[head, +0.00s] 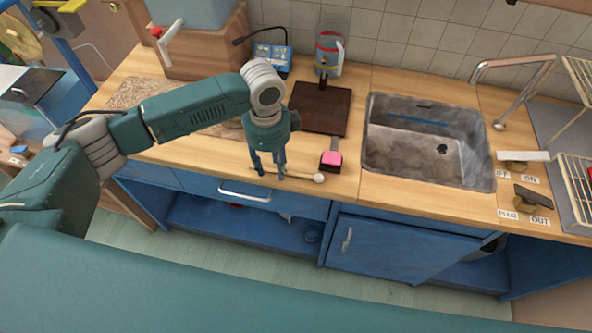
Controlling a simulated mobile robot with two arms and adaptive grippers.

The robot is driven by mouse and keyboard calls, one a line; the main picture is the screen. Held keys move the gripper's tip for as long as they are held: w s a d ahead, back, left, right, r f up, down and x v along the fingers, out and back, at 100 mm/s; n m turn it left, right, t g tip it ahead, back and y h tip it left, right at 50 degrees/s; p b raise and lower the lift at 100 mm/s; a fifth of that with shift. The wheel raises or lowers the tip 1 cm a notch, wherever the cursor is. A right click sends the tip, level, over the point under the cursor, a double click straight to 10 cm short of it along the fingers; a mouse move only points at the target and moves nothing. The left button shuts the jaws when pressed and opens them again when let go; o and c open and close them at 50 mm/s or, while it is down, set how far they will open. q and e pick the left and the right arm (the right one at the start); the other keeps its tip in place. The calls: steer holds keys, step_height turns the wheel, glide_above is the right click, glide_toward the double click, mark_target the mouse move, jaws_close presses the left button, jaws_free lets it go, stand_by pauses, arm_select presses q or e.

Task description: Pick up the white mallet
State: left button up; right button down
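The white mallet (318,178) lies near the front edge of the wooden counter, its round pale head to the right and its thin handle running left. My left gripper (268,173) points down over the handle, with its two dark fingers apart. The fingertips are at or very near the handle; I cannot tell whether they touch it. The fingers hide part of the handle. My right gripper is not in view.
A pink-topped dark block (331,160) stands just behind the mallet head. A dark square board (320,108) lies farther back, and a grey sink (430,140) is to the right. Blue cabinets (400,250) are below the counter's front edge.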

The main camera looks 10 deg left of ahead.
arm_select(q)
steer(key=shift+f, duration=0.35)
jaws_close()
steer(key=shift+r, duration=0.1)
